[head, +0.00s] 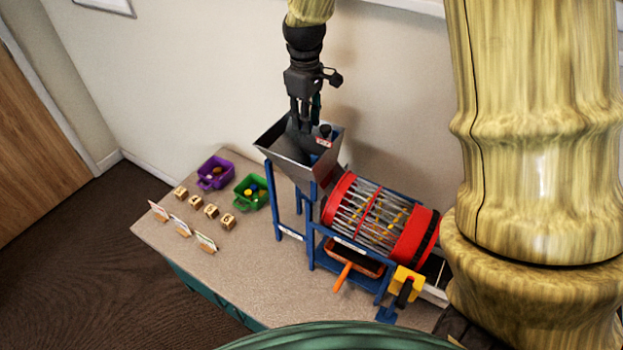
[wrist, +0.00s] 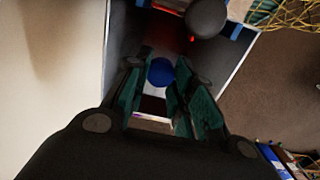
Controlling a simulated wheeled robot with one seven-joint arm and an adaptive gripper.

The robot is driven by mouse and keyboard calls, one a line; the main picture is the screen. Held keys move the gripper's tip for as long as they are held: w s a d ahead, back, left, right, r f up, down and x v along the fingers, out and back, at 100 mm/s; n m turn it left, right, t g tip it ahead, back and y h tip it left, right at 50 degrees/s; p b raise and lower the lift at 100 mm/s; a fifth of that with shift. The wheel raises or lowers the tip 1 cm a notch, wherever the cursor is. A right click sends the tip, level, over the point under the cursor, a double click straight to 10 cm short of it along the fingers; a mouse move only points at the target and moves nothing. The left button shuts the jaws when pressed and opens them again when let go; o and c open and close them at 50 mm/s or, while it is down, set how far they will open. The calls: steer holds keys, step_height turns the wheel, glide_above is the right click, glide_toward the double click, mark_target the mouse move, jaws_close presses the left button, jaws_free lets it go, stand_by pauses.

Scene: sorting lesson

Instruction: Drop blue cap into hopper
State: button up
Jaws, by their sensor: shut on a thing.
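The blue cap (wrist: 160,71) is round and sits between the fingertips of my gripper (wrist: 160,80) in the wrist view. My gripper is shut on it. In the head view my gripper (head: 303,125) points down into the mouth of the grey metal hopper (head: 289,165), with its fingertips partly hidden by the hopper. I cannot make out the cap in the head view. The hopper's grey walls (wrist: 122,40) surround the cap in the wrist view.
A red-ended cage drum (head: 345,195) on a blue frame stands right of the hopper. A black knob (head: 325,130) rises at the hopper's rim. Purple (head: 205,183) and green (head: 241,200) bins, several wooden blocks (head: 211,211) and cards stand at the left of the table (head: 240,265).

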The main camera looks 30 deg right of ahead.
steer(key=shift+w+f+b, duration=0.2)
steer(key=shift+f+b, duration=0.1)
steer(key=shift+f, duration=0.55)
steer(key=shift+s+f, duration=0.15)
steer(key=shift+s+b, duration=0.35)
steer(key=shift+s, duration=0.05)
steer(key=shift+w, duration=0.2)
steer(key=shift+o, duration=1.2)
steer(key=shift+w+f, duration=0.1)
steer(key=o, duration=0.5)
steer(key=shift+c, duration=0.2)
steer(key=shift+s, duration=0.2)
steer(key=shift+w, duration=0.1)
